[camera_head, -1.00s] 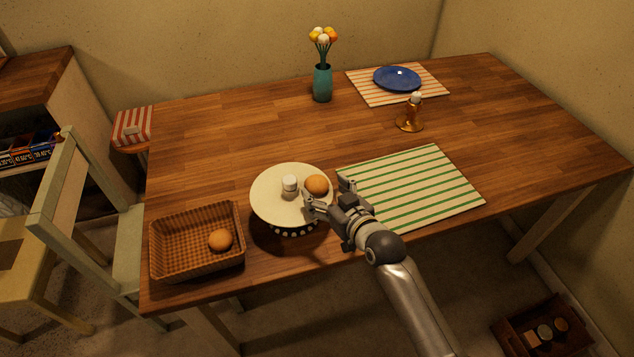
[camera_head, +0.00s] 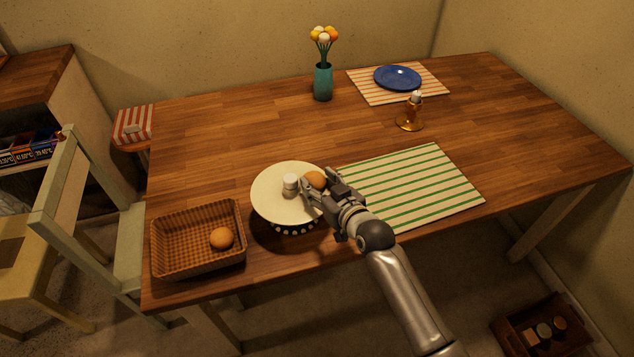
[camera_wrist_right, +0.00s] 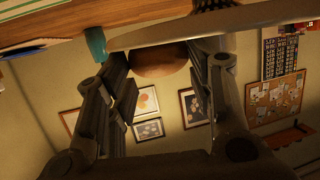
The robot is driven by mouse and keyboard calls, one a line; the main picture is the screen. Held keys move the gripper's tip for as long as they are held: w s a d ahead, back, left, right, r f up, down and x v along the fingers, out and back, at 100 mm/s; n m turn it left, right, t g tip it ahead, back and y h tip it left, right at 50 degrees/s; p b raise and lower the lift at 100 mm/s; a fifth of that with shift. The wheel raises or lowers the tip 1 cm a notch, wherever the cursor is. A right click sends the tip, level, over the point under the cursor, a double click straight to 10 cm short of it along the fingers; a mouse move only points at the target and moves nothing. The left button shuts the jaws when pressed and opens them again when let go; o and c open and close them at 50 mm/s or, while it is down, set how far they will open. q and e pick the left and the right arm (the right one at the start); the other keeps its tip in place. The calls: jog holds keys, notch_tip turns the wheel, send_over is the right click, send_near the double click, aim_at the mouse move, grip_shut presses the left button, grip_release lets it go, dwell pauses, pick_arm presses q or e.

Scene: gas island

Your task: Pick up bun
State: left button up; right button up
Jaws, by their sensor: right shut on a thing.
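A round orange-brown bun (camera_head: 315,180) is at the right side of the cream cake stand (camera_head: 275,207). My right gripper (camera_head: 319,187) is shut on this bun, with its fingers on either side of it. In the right wrist view the bun (camera_wrist_right: 159,60) shows between the two fingers, against the pale edge of the stand. I cannot tell whether it is still touching the stand. A second bun (camera_head: 221,238) lies in the wicker basket (camera_head: 178,262) at the left. My left gripper is not in view.
A small white knob or jar (camera_head: 290,183) stands on the cake stand, left of the held bun. A green-striped placemat (camera_head: 425,190) lies to the right. A brass candle holder (camera_head: 410,121), a teal vase (camera_head: 323,83) and a blue plate (camera_head: 397,78) stand farther back.

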jog(key=shift+d+f, duration=0.2)
jog(key=shift+f, duration=0.1)
